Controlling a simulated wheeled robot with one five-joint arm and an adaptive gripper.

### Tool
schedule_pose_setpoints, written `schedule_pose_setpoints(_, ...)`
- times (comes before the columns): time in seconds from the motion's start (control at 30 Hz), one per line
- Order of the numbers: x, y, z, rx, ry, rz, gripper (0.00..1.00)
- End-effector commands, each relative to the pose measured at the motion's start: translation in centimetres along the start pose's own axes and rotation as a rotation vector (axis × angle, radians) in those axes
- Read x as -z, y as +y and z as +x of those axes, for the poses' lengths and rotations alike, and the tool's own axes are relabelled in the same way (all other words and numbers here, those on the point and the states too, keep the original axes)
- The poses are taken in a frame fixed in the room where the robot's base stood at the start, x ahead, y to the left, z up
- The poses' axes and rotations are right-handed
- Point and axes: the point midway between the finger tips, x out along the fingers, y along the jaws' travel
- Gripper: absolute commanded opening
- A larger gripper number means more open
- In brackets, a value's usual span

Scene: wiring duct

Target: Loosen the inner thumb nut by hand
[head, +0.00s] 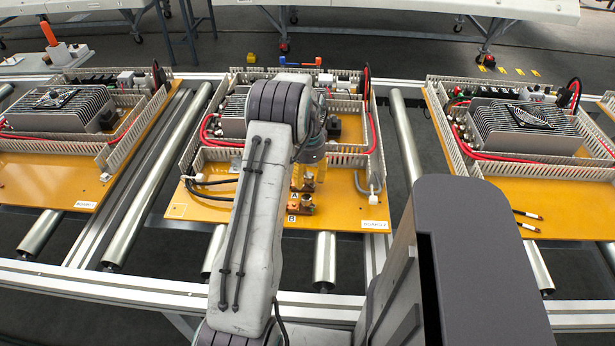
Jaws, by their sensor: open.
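My gripper (309,181) is at the lower middle of the centre board, its yellow fingers pointing down at the board. It is open, and the fingers stand close over the copper terminal by label A (293,195). A second copper terminal (305,206) sits just nearer to me, beside label B (291,219). The inner thumb nut is too small and too covered by my gripper to make out. I cannot tell whether the fingers touch anything. The orange-yellow board (345,210) bears the terminals.
Pale slotted duct walls (346,161) frame the board's back part. Black cables (208,183) end at its left, and a grey cable (372,188) loops at its right. Similar boards lie left (40,185) and right (530,190) on metal rollers (405,140). My arm hides much of the middle.

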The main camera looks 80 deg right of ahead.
Motion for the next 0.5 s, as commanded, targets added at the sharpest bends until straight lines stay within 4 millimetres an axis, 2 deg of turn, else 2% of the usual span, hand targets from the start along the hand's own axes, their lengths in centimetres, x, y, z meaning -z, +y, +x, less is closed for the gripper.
schedule_pose_setpoints(0.5,0.01,-0.23,0.0,0.0,0.0,0.585,0.44)
